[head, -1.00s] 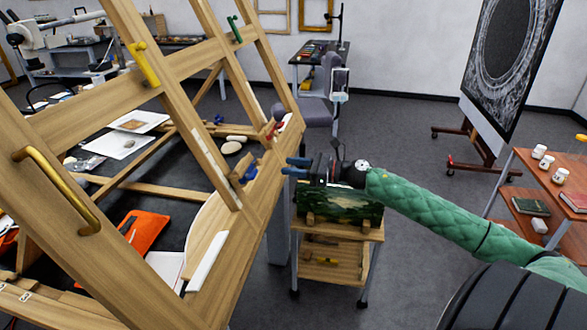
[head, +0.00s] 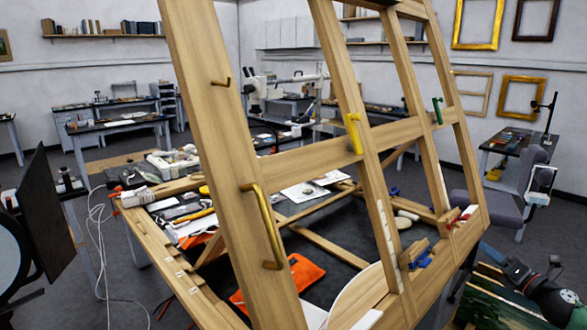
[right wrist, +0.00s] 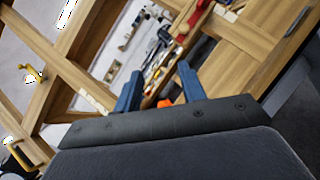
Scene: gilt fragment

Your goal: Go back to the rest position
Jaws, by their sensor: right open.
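My right gripper (head: 484,258) is at the lower right of the head view, beside the large wooden frame (head: 300,158) and over a dark green painting (head: 500,305). Its blue fingers stand apart. In the right wrist view, the two fingers of my right gripper (right wrist: 158,78) are spread with nothing held between them. Wooden bars and a red clamp (right wrist: 192,20) lie beyond the fingers. My left gripper is not in view.
The tilted wooden frame with brass handles (head: 262,225) fills the middle. A black panel (head: 45,215) stands at the left. A grey chair (head: 530,185) is at the right.

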